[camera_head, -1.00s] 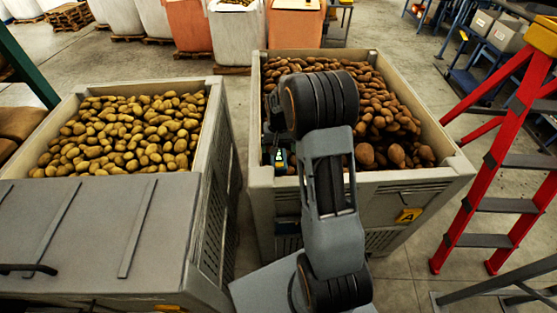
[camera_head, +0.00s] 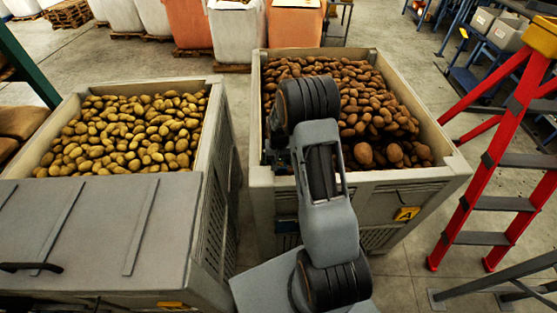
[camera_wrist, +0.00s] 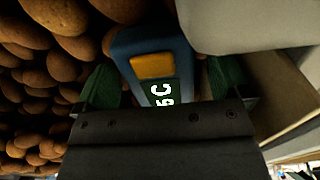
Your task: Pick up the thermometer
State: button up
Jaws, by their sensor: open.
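The thermometer (camera_wrist: 150,52) shows in the wrist view as a blue body with an orange button and a dark green display with white characters, including a "C". It lies between the two green-padded fingers of my gripper (camera_wrist: 164,88). The gripper is open, with a finger on each side of the thermometer and visible gaps beside it. The dark gripper body covers the thermometer's near end. In the head view my arm reaches into the front left corner of the right crate (camera_head: 411,181), and the thermometer is hidden there.
Brown potatoes (camera_wrist: 40,55) lie left of the thermometer, and a pale crate wall (camera_wrist: 235,25) stands close on its right. A second crate (camera_head: 217,130) of yellowish potatoes stands to the left. A red stepladder (camera_head: 490,160) is at the right.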

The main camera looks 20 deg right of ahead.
jog(key=shift+c, duration=0.4)
jog(key=c, duration=1.1)
jog(key=shift+o, duration=0.2)
jog(key=shift+r, duration=0.1)
